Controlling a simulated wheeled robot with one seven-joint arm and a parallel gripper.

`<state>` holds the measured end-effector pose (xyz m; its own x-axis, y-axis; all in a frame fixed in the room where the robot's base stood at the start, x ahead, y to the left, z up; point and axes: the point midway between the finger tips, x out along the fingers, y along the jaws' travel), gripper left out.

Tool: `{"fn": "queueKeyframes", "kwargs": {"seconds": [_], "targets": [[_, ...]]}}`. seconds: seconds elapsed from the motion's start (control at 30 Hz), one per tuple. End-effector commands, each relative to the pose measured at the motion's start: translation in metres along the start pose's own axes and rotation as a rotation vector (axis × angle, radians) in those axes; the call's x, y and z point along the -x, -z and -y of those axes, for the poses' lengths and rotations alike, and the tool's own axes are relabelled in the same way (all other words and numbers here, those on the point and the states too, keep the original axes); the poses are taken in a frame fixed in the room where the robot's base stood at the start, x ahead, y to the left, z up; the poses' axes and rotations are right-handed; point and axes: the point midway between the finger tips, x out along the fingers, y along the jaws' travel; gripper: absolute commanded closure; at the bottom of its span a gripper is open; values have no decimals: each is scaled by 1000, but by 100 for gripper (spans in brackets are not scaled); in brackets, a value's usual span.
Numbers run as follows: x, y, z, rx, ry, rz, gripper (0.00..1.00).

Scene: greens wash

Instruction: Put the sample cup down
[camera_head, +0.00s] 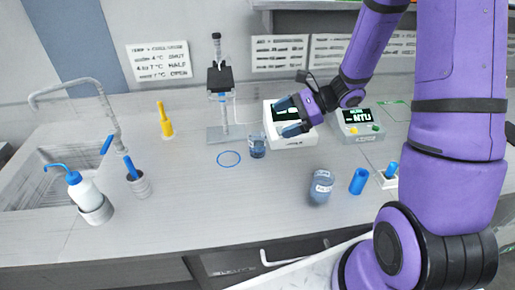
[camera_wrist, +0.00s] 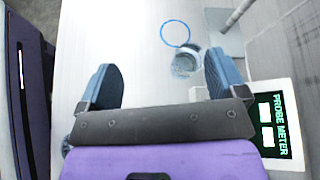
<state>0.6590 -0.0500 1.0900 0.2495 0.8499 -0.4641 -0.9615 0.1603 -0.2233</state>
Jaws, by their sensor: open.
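A small clear cup with bluish contents (camera_head: 257,149) stands upright on the counter, just right of the blue ring mark (camera_head: 229,159) and outside it. In the wrist view the cup (camera_wrist: 184,64) shows beside the blue ring (camera_wrist: 175,33), nearer the right finger. My gripper (camera_head: 288,117) is open, its blue fingers apart with nothing between them. It is above and right of the cup, in front of the probe meter (camera_head: 291,140). A larger labelled jar (camera_head: 321,188) stands nearer the front; I cannot tell which vessel is the sample cup.
A stand with a probe (camera_head: 217,133) rises behind the ring. An NTU meter (camera_head: 361,131), a blue cylinder (camera_head: 358,181) and a small white holder (camera_head: 386,179) are at right. A wash bottle (camera_head: 84,192) and sink (camera_head: 50,165) are at left.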

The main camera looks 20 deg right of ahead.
Motion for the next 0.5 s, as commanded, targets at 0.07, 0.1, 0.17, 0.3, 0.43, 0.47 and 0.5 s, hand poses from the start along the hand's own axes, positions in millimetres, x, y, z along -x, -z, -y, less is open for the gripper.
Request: {"fn": "queueKeyframes", "kwargs": {"seconds": [0.07,0.1,0.17,0.3,0.43,0.47,0.5], "targets": [[-5,22,5,-86,44,19,10],[-7,31,7,-126,69,27,10],[-9,46,11,-182,104,37,10],[-13,73,16,-283,169,54,10],[-15,87,17,-334,204,62,10],[-16,88,18,-341,208,63,10],[-17,90,18,-347,213,63,10]]}}
